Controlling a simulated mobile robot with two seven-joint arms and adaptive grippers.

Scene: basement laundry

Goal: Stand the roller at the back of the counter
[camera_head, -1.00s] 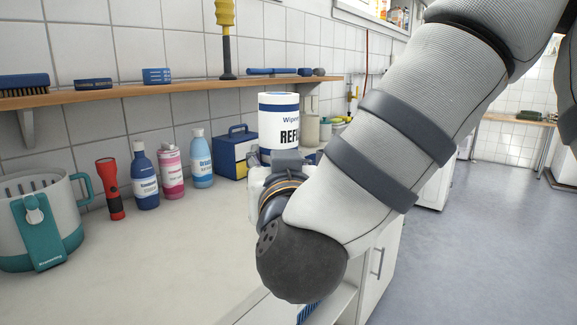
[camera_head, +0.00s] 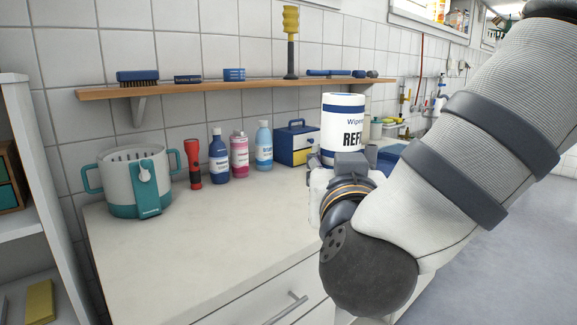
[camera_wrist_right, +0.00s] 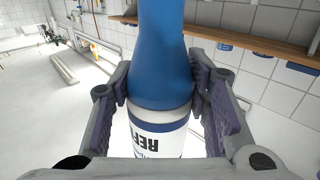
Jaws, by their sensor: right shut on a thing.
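The roller (camera_head: 343,118) is a white cylinder with blue bands and printed lettering, upright above my right gripper in the head view. In the right wrist view its white printed part (camera_wrist_right: 158,138) joins a wide blue tapered part (camera_wrist_right: 162,55). My right gripper (camera_wrist_right: 165,92) is shut on it, with a finger on each side. In the head view the gripper and my arm hide its lower part, so I cannot tell its height above the counter. The counter (camera_head: 215,235) is pale, with its back along the tiled wall. My left gripper is not in view.
Along the back stand a grey-teal bucket (camera_head: 122,190), a red flashlight (camera_head: 194,165), several bottles such as the pink one (camera_head: 239,156), and a blue box (camera_head: 297,143). A wooden shelf (camera_head: 200,88) with brushes hangs above. The counter's front and middle are clear.

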